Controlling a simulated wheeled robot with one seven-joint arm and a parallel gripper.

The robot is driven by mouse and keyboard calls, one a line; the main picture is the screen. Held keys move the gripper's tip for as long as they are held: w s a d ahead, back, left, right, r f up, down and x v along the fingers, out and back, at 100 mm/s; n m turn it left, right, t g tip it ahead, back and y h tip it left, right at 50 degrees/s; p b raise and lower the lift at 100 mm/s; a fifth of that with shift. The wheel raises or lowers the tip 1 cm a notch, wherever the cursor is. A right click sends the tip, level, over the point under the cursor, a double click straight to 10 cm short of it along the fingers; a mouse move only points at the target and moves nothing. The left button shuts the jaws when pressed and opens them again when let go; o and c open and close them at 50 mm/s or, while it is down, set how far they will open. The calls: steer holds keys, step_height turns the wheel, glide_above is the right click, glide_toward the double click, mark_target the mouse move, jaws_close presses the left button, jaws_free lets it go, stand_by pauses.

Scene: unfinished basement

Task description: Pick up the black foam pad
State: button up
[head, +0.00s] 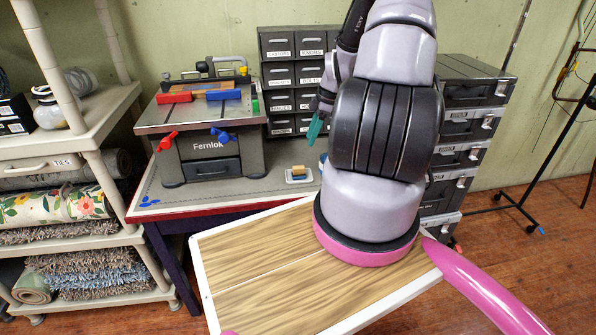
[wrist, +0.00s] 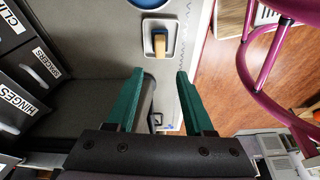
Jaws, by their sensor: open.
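I cannot make out a black foam pad for certain in either view. My gripper (wrist: 159,72) is open and empty, with its two green fingers spread above the grey worktop (wrist: 178,85). In the head view, the gripper (head: 315,128) shows only partly beside my arm, above the back of the worktop. A small white dish (head: 288,181) holds a tan block with a dark part, too small to name. The dish also shows in the wrist view (wrist: 147,50), just beyond the fingertips, apart from them. My arm hides part of the worktop.
A Fernlok machine (head: 208,148) stands left on the worktop. Labelled drawers (head: 279,75) stand at the back, and a dark drawer stack (head: 470,128) at the right. A wood-grain board with a white rim (head: 240,268) lies in front. Shelves (head: 98,130) with rolled rugs stand left.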

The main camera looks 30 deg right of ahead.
steer(key=n, duration=0.1)
glide_toward(300, 167)
steer(key=d+f, duration=0.1)
steer(key=shift+y, duration=0.4)
steer(key=x, duration=0.5)
steer(key=shift+w, duration=0.1)
steer(key=shift+x, duration=2.85)
steer(key=shift+a+r, duration=0.1)
steer(key=shift+a, duration=0.15)
jaws_close()
